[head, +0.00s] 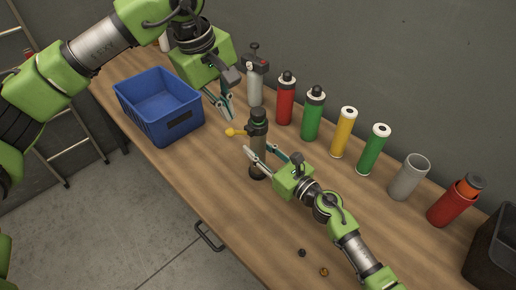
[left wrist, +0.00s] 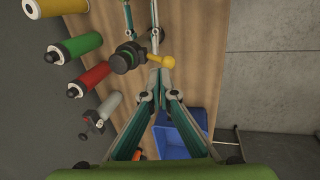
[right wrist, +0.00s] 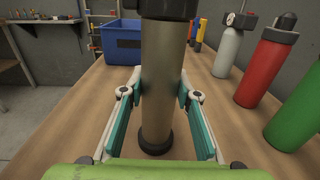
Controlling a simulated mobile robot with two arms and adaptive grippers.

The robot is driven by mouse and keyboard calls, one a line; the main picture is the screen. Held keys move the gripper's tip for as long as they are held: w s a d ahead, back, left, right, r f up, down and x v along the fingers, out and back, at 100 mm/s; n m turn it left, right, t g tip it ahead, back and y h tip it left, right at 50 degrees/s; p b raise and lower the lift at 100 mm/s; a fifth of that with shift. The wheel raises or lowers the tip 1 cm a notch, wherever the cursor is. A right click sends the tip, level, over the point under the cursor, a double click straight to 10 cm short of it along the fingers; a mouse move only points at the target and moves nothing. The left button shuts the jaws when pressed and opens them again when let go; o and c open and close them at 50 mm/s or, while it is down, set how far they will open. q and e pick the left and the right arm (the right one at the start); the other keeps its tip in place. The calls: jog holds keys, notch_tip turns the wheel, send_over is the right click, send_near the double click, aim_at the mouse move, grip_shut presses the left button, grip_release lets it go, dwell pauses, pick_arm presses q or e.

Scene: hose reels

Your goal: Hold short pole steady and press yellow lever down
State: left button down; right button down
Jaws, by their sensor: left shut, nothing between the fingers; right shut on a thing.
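The short pole (head: 258,168) stands upright on the bench, a grey-brown cylinder with a dark base and black head; in the right wrist view (right wrist: 158,85) it fills the middle. My right gripper (head: 258,150) is shut on the pole, one finger on each side. The yellow lever (head: 235,132) sticks out leftward from the pole's head and ends in a round knob; it also shows in the left wrist view (left wrist: 158,61). My left gripper (head: 229,117) is shut and empty, its fingertips just above and beside the lever knob. Whether they touch it I cannot tell.
A blue bin (head: 160,105) stands to the left on the wooden bench (head: 215,190). A row of cylinders, including a red one (head: 286,100) and a yellow one (head: 344,132), stands along the wall side. Small loose parts (head: 324,272) lie near the front edge.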

aim_at(228, 130)
dwell(0.4)
pick_arm(q)
jog(key=shift+f, duration=1.75)
jog(key=shift+a+f, duration=0.1)
jog(key=shift+f, duration=1.7)
jog(key=shift+r, duration=4.6)
